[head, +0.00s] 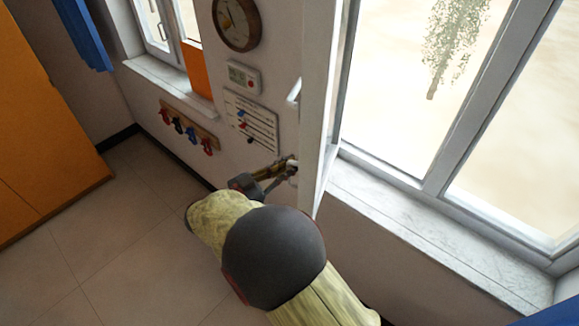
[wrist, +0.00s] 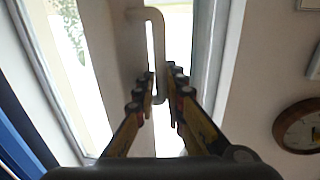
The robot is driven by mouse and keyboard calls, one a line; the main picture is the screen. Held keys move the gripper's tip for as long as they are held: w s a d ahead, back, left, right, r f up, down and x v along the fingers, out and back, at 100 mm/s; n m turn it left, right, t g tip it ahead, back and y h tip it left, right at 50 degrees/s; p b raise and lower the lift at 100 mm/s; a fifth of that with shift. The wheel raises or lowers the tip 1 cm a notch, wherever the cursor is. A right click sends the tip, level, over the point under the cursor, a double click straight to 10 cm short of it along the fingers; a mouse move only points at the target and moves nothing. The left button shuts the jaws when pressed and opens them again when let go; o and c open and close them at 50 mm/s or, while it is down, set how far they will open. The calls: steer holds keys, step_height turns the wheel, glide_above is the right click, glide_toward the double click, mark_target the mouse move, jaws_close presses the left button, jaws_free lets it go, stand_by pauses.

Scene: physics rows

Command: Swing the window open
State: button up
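The window sash (head: 316,110) stands swung inward from its frame and shows almost edge-on in the head view. In the wrist view the sash (wrist: 125,75) fills the middle left. A pale looped handle (wrist: 156,40) stands out from it, its lower end between my fingertips. My gripper (head: 287,166) is at the sash's left side in the head view, beside a pale bit of the handle. In the wrist view my gripper (wrist: 160,80) has its black and yellow fingers drawn close together on both sides of the handle. It looks shut on it; the exact contact is partly hidden.
The marble sill (head: 430,235) and fixed panes lie to the right. On the wall at left are a clock (head: 237,22), a thermostat (head: 243,77), a chart (head: 252,122) and a hook rack (head: 188,127). An orange cabinet (head: 45,130) stands far left; the floor between is clear.

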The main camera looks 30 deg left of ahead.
steer(key=shift+o, duration=0.4)
steer(key=v, duration=1.2)
